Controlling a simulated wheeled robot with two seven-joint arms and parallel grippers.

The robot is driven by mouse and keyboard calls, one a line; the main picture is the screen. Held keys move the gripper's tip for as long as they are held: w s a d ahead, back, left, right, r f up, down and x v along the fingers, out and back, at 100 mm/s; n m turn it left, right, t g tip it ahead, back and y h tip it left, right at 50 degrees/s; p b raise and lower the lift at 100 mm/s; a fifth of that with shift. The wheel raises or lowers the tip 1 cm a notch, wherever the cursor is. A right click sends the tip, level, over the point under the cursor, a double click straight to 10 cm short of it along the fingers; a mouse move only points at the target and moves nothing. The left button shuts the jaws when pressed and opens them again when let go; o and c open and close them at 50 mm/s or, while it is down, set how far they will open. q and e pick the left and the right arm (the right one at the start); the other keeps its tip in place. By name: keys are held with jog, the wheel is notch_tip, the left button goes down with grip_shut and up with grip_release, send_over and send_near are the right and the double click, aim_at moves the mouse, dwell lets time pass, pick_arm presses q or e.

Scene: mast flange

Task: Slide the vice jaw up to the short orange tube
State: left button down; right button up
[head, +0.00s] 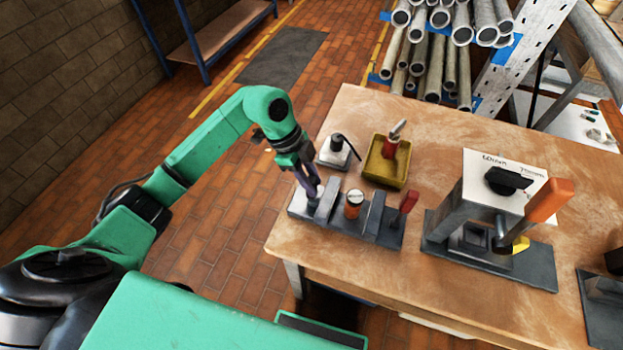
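A dark grey vice (344,228) lies near the left front corner of the wooden table. Another grey block (374,213) stands on the tube's right, and a red handle (407,201) is at the vice's right end. My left gripper (313,195) points down at the vice's left end, right beside the left jaw block. Its finger gap is too small to judge. My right gripper is out of view.
Behind the vice are a yellow tray (387,181) with a red-handled tool and a small plate (338,158) with a black part. A press with an orange lever (549,201) stands to the right. The table's left edge is close to the vice.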

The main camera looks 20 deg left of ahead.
aim_at(333, 198)
pick_arm(q)
jog(key=shift+d+r, duration=0.1)
jog(key=shift+d, duration=0.25)
jog(key=d+p, duration=0.1)
jog(key=d, duration=0.3)
jog(key=shift+s+d+p, duration=0.1)
jog(key=shift+s+p, duration=0.05)
jog(key=shift+p, duration=0.15)
jog(key=shift+d, duration=0.25)
jog(key=c, duration=0.6)
grip_release()
jog(key=shift+c, duration=0.2)
jog(key=shift+d, duration=0.15)
